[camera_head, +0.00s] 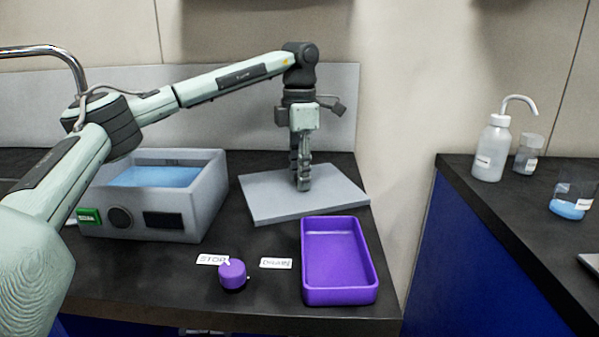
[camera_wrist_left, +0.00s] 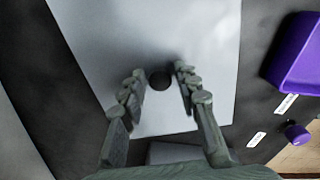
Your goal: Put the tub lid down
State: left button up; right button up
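The tub lid (camera_head: 268,198) is a flat light-grey plate. It looks flat on the dark counter, right of the open grey tub (camera_head: 208,205). I cannot tell whether a small gap lies under it. In the left wrist view the lid (camera_wrist_left: 110,45) has a round dark knob (camera_wrist_left: 160,80). My left gripper (camera_head: 303,186) points straight down over the lid's middle. In the left wrist view its fingertips (camera_wrist_left: 160,72) stand on either side of the knob, close to it; whether they touch it is unclear. My right gripper is not in view.
Blue liquid (camera_head: 155,176) fills the tub. A purple tray (camera_head: 340,296) stands in front of the lid. A purple knob (camera_head: 232,273) sits by two white labels. A side counter (camera_head: 520,215) holds a wash bottle (camera_head: 491,150) and beakers (camera_head: 572,200).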

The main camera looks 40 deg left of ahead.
pick_arm(q)
jog(key=shift+o, duration=0.5)
jog(key=shift+r, duration=0.1)
jog(key=shift+r, duration=0.25)
notch_tip(320, 180, up, 12)
jog(key=p, duration=0.1)
jog(key=shift+f, duration=0.2)
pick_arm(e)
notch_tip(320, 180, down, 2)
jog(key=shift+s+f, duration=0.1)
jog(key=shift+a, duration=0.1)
